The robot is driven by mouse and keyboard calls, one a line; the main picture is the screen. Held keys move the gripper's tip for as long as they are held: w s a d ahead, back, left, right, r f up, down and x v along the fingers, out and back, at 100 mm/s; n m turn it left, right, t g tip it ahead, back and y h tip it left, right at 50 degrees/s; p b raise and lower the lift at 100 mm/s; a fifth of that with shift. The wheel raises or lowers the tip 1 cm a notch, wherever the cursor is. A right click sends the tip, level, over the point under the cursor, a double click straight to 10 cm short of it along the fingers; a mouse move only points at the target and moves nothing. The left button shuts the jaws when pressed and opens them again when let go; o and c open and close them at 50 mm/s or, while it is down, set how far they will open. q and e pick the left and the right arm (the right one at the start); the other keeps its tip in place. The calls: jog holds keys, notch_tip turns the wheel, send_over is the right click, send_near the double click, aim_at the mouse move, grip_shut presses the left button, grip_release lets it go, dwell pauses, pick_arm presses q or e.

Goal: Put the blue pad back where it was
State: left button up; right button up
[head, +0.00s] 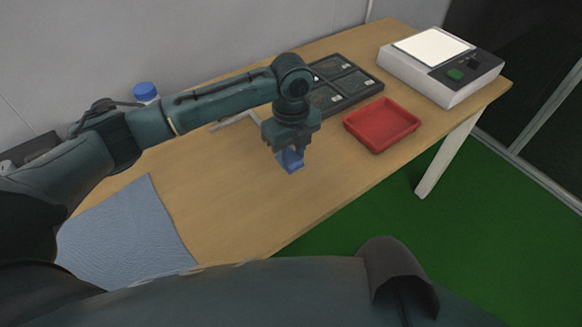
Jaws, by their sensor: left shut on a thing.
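The blue pad (292,162) is a small, bright blue piece between the fingers of my left gripper (290,150). My left gripper points down and is shut on it, above the middle of the wooden table (225,195). The fingers partly hide the pad. It appears held clear of the table top, but the exact height is hard to tell. My right gripper is not in view.
A red tray (382,125) stands right of my left gripper. Behind are a black compartment tray (345,82) and a white device with a lit top (440,68). A blue-grey cloth (130,235) lies at the left. A blue-capped bottle (146,92) stands behind my arm.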

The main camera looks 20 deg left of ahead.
aim_at(291, 167)
pick_arm(q)
jog(key=shift+f, duration=2.4)
jog(key=shift+f, duration=0.1)
jog(key=o, duration=0.9)
jog(key=shift+o, duration=0.2)
notch_tip(291, 167, up, 12)
jog(key=shift+r, duration=0.15)
